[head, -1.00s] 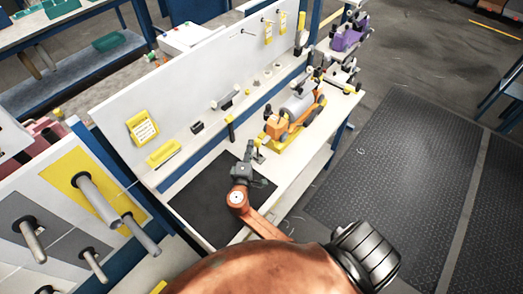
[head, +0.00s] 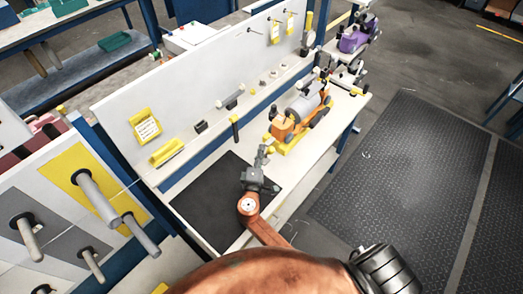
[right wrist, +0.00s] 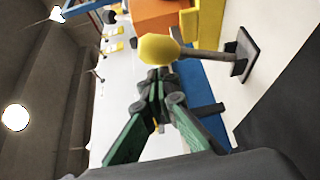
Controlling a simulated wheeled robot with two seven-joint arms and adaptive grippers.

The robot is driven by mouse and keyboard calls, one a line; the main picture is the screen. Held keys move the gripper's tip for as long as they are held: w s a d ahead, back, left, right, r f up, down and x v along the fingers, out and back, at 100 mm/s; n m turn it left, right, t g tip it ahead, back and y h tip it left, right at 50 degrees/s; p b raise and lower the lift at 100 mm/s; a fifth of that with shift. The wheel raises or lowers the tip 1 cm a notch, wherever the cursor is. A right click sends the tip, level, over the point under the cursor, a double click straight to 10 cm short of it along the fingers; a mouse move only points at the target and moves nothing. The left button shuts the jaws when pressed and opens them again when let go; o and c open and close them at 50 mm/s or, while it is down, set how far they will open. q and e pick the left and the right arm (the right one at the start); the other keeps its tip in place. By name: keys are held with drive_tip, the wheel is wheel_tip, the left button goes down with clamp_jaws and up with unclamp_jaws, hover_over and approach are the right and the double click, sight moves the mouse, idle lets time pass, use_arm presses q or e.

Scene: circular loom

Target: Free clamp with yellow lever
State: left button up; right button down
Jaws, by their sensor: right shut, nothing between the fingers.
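The clamp's yellow lever knob (right wrist: 159,49) shows large in the right wrist view, on a grey rod that runs right to a dark base plate (right wrist: 242,55). My right gripper (right wrist: 161,76) is shut and empty, with its fingertips at the lower edge of the knob; I cannot tell whether they touch. In the head view my right gripper (head: 263,156) is low over the bench, beside the front end of the orange machine (head: 298,112) on its yellow base. The clamp cannot be made out clearly there, near the gripper. My left gripper is not in view.
A black mat (head: 210,205) covers the near part of the white bench (head: 318,150). A purple machine (head: 355,35) is at the far end. Floor right of the bench is clear.

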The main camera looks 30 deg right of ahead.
drive_tip(key=v, duration=1.2)
drive_tip(key=shift+a, duration=0.1)
idle(0.4)
